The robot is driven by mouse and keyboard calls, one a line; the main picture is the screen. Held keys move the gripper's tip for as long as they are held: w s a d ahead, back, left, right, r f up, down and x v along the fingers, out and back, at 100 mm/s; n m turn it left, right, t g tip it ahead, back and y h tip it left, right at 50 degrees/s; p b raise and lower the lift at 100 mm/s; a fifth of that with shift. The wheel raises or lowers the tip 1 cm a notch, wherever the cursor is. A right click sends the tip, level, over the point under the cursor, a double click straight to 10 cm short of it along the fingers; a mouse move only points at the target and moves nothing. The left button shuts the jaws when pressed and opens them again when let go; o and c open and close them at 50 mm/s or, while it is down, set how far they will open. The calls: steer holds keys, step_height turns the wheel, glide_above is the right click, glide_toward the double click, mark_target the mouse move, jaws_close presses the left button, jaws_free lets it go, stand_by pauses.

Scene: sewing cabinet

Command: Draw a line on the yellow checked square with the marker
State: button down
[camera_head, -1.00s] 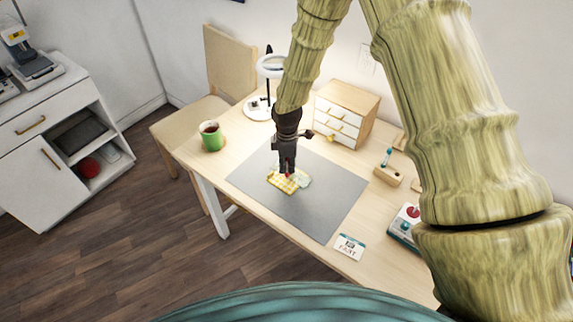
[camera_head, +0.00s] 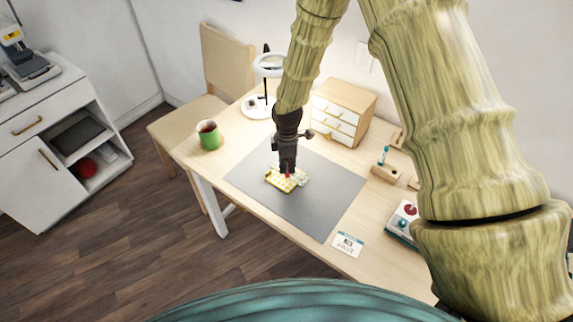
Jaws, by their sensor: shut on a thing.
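The yellow checked square (camera_head: 277,182) lies on the grey mat (camera_head: 315,208) on the table, beside and partly against a pale greenish cloth piece (camera_head: 302,176). My gripper (camera_head: 288,172) points down over the yellow square's right side. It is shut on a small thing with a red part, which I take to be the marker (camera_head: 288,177). The red part is at or just above the cloth; I cannot tell whether it touches. The gripper hides most of the marker, and no drawn line can be made out.
A green mug (camera_head: 209,137) stands at the table's left. A ring lamp (camera_head: 268,66) and a small drawer box (camera_head: 342,108) stand behind the mat. A wooden holder (camera_head: 386,173), a card (camera_head: 347,244) and a box with a red knob (camera_head: 404,224) are at the right. The mat's front is clear.

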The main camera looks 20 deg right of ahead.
steer(key=shift+s+d+p, duration=0.35)
steer(key=shift+s+d, duration=0.25)
steer(key=shift+s, duration=0.2)
stand_by(1.3)
steer(key=shift+r+p, duration=0.4)
stand_by(0.8)
step_height(320, 180, up, 4)
steer(key=p, duration=0.2)
steer(key=shift+r+p, duration=0.15)
steer(key=shift+p, duration=0.25)
stand_by(0.3)
steer(key=shift+a, duration=0.1)
